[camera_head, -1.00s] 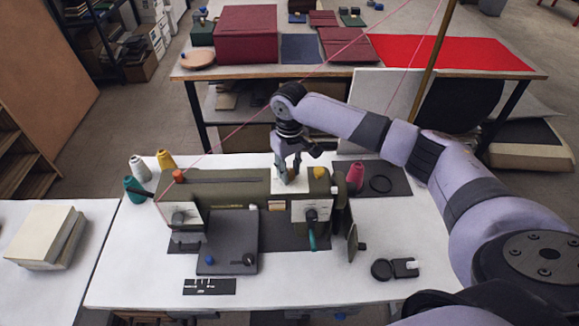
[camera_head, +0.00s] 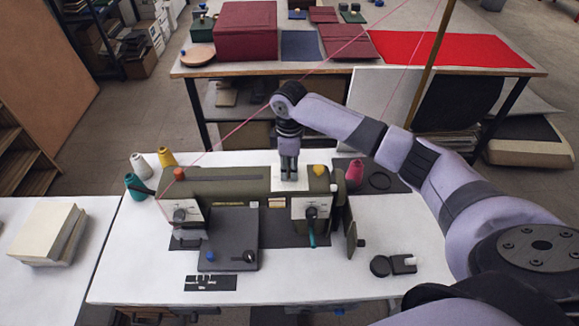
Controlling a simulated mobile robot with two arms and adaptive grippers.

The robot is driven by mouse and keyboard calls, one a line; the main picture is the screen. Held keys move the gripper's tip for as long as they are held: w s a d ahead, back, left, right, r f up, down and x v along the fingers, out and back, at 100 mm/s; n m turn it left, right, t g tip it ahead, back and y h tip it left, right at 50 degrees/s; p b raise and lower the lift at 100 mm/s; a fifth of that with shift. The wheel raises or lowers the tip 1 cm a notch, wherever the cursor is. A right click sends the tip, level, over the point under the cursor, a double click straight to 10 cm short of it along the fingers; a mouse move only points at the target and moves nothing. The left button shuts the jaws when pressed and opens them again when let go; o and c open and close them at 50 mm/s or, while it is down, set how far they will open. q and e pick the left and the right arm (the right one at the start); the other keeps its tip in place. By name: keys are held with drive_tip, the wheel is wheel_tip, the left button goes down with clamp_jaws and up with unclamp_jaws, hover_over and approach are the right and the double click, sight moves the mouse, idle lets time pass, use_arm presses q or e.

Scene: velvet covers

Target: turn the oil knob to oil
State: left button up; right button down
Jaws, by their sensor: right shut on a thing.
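The olive-green sewing machine (camera_head: 235,187) stands on the white table. A white plate (camera_head: 303,185) is on top of its arm, toward the right end. My right gripper (camera_head: 289,178) points straight down over this plate, its fingers close together. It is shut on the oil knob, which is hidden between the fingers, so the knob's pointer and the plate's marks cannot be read. My left gripper is not in view.
A pink thread runs across near my arm.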

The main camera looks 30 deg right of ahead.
sight(289, 169)
drive_tip(key=n, duration=0.4)
drive_tip(key=shift+n, duration=0.7)
drive_tip(key=c, duration=1.3)
unclamp_jaws()
drive_tip(key=shift+r, duration=0.15)
wheel_tip(289, 169, up, 12)
drive_tip(key=shift+f, duration=0.1)
drive_tip(key=shift+f, duration=0.1)
